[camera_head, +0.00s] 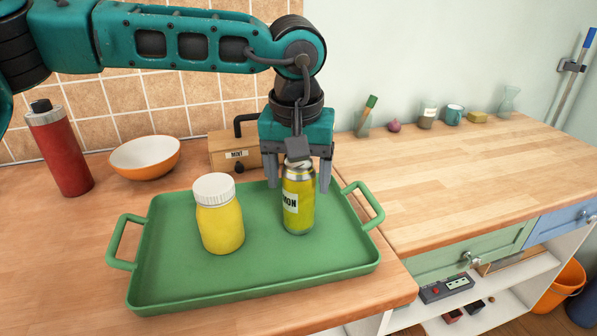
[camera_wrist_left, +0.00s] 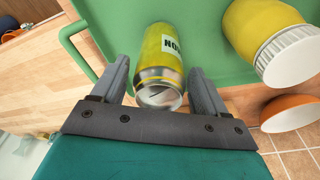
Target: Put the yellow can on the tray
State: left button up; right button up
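The yellow can (camera_head: 298,205), with a lemon label and silver top, stands upright on the green tray (camera_head: 165,285), right of its middle. It also shows in the left wrist view (camera_wrist_left: 160,52), with its silver end between the fingers. My left gripper (camera_head: 298,187) points down over the can from above. Its two fingers are open, one on each side of the can's upper part, with gaps visible between fingers and can. The tray fills much of the left wrist view (camera_wrist_left: 205,30). My right gripper is not in view.
A yellow jar with white lid (camera_head: 220,215) stands on the tray, left of the can. The counter at right (camera_head: 460,165) is largely clear.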

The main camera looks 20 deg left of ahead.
pick_arm(q)
jog(key=shift+o, duration=0.7)
jog(key=shift+r, duration=0.1)
jog(key=shift+r, duration=0.25)
notch_tip(320, 180, up, 12)
jog(key=s+p, duration=0.1)
jog(key=shift+s+d+f, duration=0.15)
jog(key=shift+s+f, duration=0.1)
jog(key=shift+s, duration=0.1)
